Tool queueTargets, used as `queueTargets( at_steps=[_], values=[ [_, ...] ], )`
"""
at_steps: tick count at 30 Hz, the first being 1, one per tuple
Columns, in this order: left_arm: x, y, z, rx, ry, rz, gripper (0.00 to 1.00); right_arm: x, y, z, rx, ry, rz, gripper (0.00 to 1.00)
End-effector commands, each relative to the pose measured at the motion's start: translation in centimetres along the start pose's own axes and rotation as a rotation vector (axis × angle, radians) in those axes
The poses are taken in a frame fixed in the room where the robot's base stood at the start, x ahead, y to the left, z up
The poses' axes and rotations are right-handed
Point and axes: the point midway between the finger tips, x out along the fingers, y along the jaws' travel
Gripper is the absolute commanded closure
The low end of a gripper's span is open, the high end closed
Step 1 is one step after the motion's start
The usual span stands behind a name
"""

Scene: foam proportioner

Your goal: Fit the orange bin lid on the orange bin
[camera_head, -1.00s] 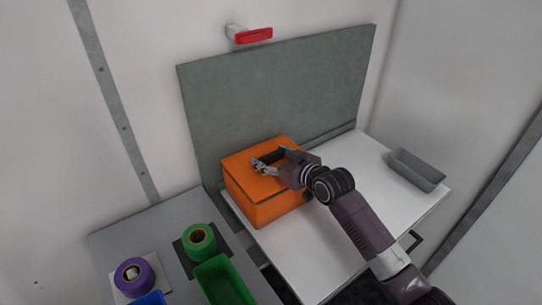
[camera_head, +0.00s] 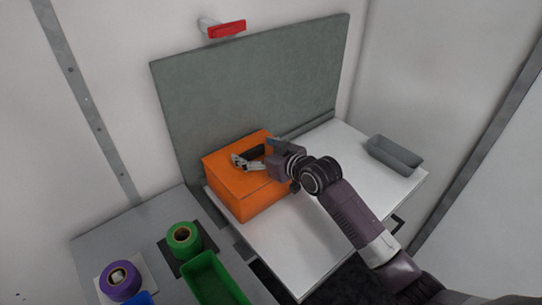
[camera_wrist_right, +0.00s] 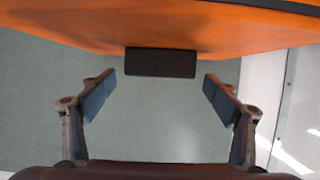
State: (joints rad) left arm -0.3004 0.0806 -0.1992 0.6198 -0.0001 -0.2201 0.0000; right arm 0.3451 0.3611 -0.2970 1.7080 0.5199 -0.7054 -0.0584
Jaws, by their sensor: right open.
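The orange bin (camera_head: 245,208) stands on the white worktop, near the grey-green back panel. The orange bin lid (camera_head: 224,172) lies on top of it and looks roughly level. A thin dark seam shows at the front. The lid's black handle (camera_head: 256,152) also shows in the right wrist view (camera_wrist_right: 160,62). My right gripper (camera_head: 257,154) is over the lid at the handle. In the right wrist view its fingers (camera_wrist_right: 160,90) are spread apart, with gaps on both sides of the handle. The gripper hides part of the lid's right side. My left gripper is out of view.
A grey tray (camera_head: 395,154) stands at the worktop's right end. At lower left, a grey surface holds a green roll (camera_head: 184,240), a purple roll (camera_head: 120,281) and a green bin (camera_head: 216,281). A red handle (camera_head: 227,29) projects above the back panel. The front worktop is clear.

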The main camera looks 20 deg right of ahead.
Motion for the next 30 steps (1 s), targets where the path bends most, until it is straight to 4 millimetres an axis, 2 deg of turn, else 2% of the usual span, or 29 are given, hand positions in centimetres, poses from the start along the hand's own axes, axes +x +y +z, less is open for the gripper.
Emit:
queueTargets(
  at_steps=[9,15,21,30],
  values=[
    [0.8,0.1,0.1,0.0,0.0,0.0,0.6,-5.7,0.1,0.1,-0.003,0.001,0.001,0.19],
    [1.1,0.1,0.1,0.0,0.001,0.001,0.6,-8.6,0.1,0.1,-0.003,0.001,0.001,0.19],
    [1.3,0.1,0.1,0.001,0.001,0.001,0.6,-10.0,0.0,0.0,-0.001,0.002,0.0,0.19],
    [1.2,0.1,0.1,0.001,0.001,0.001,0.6,-10.2,0.0,-0.1,-0.001,0.002,0.0,0.19]
  ],
)
